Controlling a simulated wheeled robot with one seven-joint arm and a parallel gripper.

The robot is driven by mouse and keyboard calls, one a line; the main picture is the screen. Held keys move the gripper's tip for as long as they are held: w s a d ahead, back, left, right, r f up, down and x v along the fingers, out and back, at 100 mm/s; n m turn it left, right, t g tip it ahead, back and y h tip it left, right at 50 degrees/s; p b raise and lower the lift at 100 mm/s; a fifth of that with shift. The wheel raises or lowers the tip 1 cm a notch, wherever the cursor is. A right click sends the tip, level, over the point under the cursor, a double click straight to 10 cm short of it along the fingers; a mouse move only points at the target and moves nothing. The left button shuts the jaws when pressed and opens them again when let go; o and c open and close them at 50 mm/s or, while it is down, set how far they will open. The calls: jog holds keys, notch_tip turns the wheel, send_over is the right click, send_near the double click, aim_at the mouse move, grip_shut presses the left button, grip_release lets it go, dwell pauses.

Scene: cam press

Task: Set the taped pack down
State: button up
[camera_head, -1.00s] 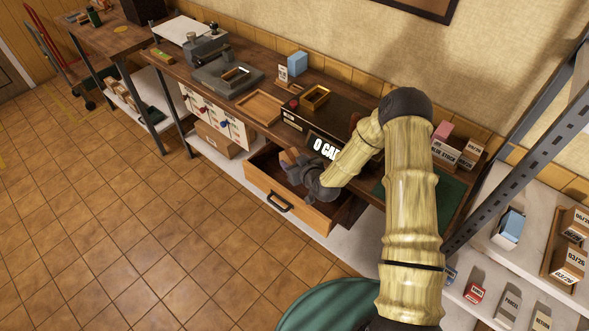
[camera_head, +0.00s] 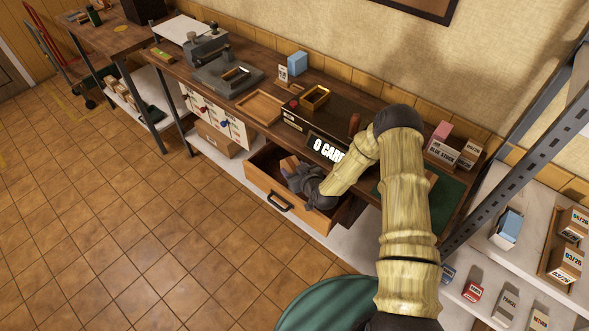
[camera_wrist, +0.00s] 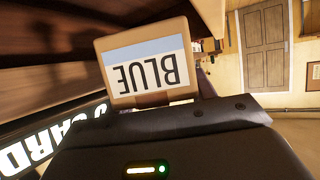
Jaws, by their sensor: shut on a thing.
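My gripper (camera_head: 298,175) is shut on a small tan pack (camera_head: 289,164) at the open drawer (camera_head: 262,188) under the bench. In the wrist view the pack (camera_wrist: 146,62) fills the upper middle, with a white label, a pale blue stripe and the word BLUE upside down. The gripper hides the pack's lower part in the head view. I cannot tell whether the pack touches the drawer's bottom, and I cannot make out the tape.
A black sign (camera_head: 326,147) with white letters stands on the bench just above the drawer. A wooden tray (camera_head: 257,107) and a grey press (camera_head: 228,77) are farther left. A green mat (camera_head: 448,200) lies to the right.

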jog(key=shift+s+f+b, duration=0.1)
jog(key=shift+f+b, duration=0.5)
jog(key=shift+b, duration=0.1)
jog(key=o, duration=1)
jog(key=shift+s, duration=0.1)
jog(key=shift+o, duration=0.6)
jog(key=shift+d+f, duration=0.1)
jog(key=shift+f, duration=0.05)
jog(key=shift+r+p, duration=0.65)
jog(key=shift+p, duration=0.2)
jog(key=b+v, duration=0.4)
jog(key=v, duration=0.7)
jog(key=shift+s+r, duration=0.3)
